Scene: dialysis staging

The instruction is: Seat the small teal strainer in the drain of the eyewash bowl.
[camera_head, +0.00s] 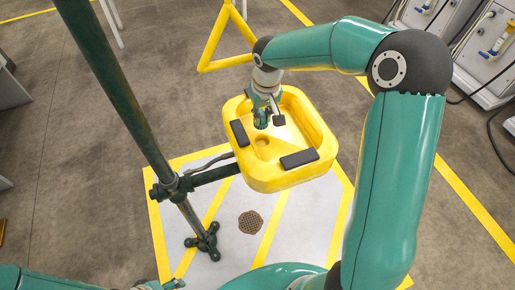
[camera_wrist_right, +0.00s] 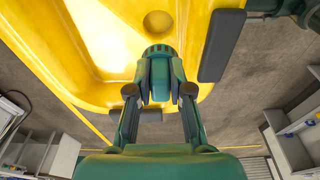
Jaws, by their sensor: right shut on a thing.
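The yellow eyewash bowl (camera_head: 318,133) is at the middle of the head view. Its round drain recess (camera_head: 262,141) is open and empty, and also shows in the right wrist view (camera_wrist_right: 158,22). My right gripper (camera_head: 268,112) is over the bowl, shut on the small teal strainer (camera_wrist_right: 158,51). The strainer's ridged end points away from the palm and appears just beside the drain, apart from it. The exact height above the bowl floor is hard to tell. Part of my left gripper (camera_head: 168,286) shows at the bottom edge; its jaws are not clear.
A green post (camera_head: 125,100) with a side arm holds the bowl at left. A floor grate (camera_head: 250,222) lies on the striped floor panel. White machines (camera_head: 487,45) stand at upper right.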

